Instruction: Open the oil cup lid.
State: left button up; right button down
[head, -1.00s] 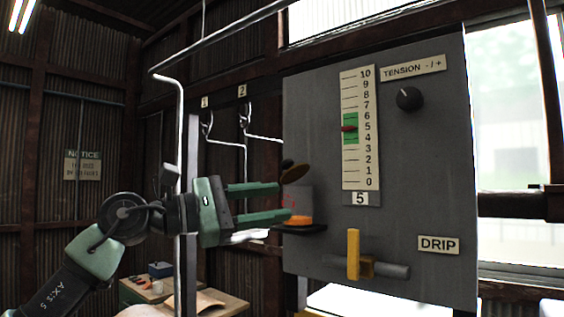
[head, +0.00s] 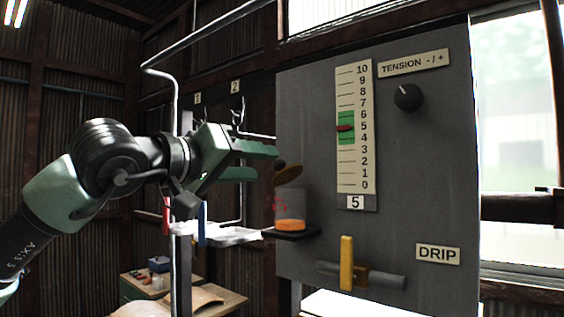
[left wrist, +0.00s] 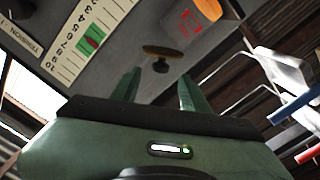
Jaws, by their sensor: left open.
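The oil cup (head: 289,205) is a clear cup with orange oil at its bottom, on a small dark shelf at the panel's left edge. Its brown lid (head: 289,174) stands tilted up above the rim, with its dark knob (head: 279,164) facing up and left. My left gripper (head: 267,162) is open and empty, just left of the lid and level with it. In the left wrist view, the lid (left wrist: 165,50) and knob (left wrist: 161,66) appear just beyond the gap between my fingertips (left wrist: 160,75). I see no clear contact. My right gripper is out of view.
The grey panel (head: 430,190) carries a scale (head: 352,170), a tension knob (head: 408,97) and a yellow drip lever (head: 347,263). A rail post (head: 174,100) and hangers with red (head: 167,217) and blue (head: 202,222) parts are close to my left arm.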

aim_at(274, 164)
pick_arm(q)
jog(key=p+x, duration=0.3)
jog(key=x, duration=0.3)
jog(key=shift+r, duration=0.1)
jog(key=shift+w+d, duration=0.25)
jog(key=shift+w, duration=0.05)
jog(key=shift+a, duration=0.1)
grip_shut()
